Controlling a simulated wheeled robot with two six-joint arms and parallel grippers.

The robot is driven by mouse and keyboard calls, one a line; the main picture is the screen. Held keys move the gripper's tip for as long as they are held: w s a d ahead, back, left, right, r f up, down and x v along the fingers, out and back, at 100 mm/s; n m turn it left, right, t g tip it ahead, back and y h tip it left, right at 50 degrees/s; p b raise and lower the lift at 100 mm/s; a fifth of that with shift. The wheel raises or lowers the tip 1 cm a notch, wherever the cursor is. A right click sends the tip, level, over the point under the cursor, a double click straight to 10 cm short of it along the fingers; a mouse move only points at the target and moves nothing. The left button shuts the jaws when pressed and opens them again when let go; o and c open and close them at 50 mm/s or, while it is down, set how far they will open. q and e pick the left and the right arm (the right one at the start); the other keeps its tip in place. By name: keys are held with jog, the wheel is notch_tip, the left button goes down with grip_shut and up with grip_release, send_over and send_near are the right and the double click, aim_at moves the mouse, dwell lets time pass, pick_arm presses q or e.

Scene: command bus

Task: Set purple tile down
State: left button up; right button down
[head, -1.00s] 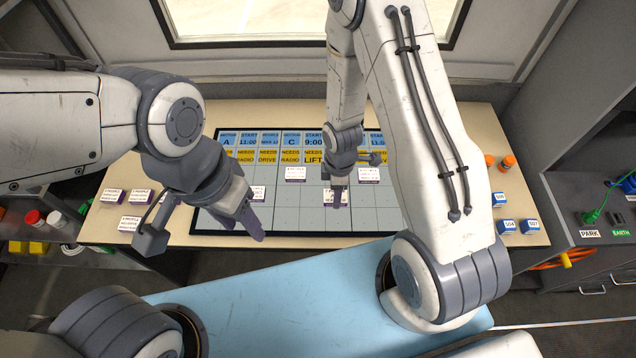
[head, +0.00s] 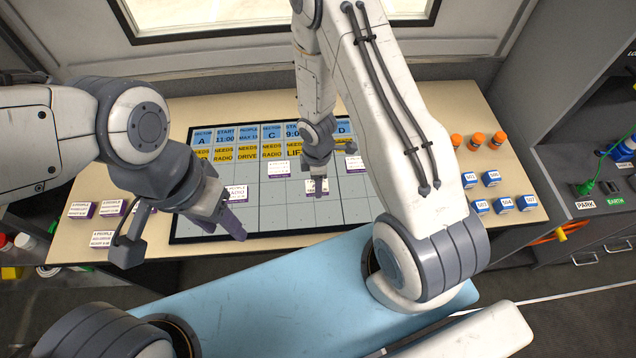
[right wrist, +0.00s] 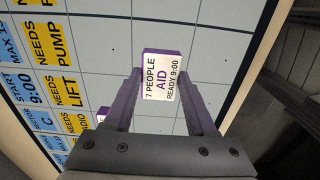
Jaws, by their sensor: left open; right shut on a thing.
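A purple tile with a white label reading "7 PEOPLE AID READY 9:00" (right wrist: 163,80) is between the fingers of my right gripper (right wrist: 160,92). In the head view the held tile (head: 317,188) is over the lower middle of the dark-framed grid board (head: 270,215); I cannot tell whether it touches the surface. My right gripper (head: 317,172) is shut on it. My left gripper (head: 236,222) is open and empty above the board's left part, close to another white-labelled purple tile (head: 237,191).
Other purple tiles lie on the board, at its upper middle (head: 279,168) and right (head: 355,163). More stand on the table at left (head: 81,210). Blue blocks (head: 490,178) and orange-topped pieces (head: 477,139) stand at right. My right arm hides part of the board.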

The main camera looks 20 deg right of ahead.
jog(key=shift+f, duration=0.2)
jog(key=shift+c, duration=1.1)
grip_release()
jog(key=shift+r, duration=0.15)
